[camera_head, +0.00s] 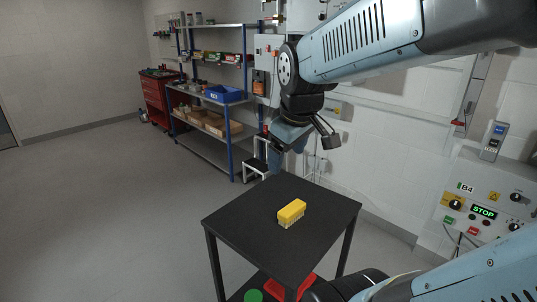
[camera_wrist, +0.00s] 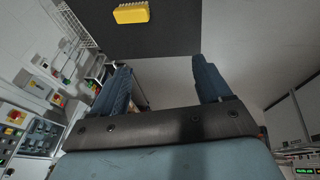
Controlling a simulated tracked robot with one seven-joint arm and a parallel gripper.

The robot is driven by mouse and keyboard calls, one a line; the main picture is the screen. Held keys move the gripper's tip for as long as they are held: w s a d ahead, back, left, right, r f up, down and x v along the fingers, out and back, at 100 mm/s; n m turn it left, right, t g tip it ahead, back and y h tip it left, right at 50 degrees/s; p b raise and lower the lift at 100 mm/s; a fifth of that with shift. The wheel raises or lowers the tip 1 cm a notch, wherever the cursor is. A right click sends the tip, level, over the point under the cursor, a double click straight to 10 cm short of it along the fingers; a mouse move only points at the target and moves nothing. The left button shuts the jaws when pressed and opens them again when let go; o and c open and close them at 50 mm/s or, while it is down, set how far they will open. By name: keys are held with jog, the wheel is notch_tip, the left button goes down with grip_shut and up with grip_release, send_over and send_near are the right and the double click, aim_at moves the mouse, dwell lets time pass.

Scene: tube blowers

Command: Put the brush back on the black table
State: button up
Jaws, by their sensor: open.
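The yellow brush (camera_head: 291,212) lies on the black table (camera_head: 250,220), a little right of the middle of its top, with its pale bristles down. In the wrist view the brush (camera_wrist: 131,13) shows at the top edge on the dark table top (camera_wrist: 175,38). My gripper (camera_wrist: 160,80) is open, and nothing shows between its two blue fingers. In the head view my gripper (camera_head: 275,160) hangs above and beyond the table's far edge, apart from the brush.
A red container (camera_head: 300,287) and a green round thing (camera_head: 253,296) sit below the table top. A control panel (camera_head: 485,205) is on the right wall. A blue-framed shelf (camera_head: 215,105) and a red tool cabinet (camera_head: 157,97) stand at the back. The floor on the left is clear.

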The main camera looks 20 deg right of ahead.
jog(key=s+a+r+m+t, duration=0.1)
jog(key=s+r+m, duration=0.1)
jog(key=s+m, duration=0.3)
jog(key=shift+s+a+y, duration=0.3)
jog(key=shift+s+a, duration=0.05)
jog(key=shift+s, duration=0.05)
jog(key=shift+r, duration=0.1)
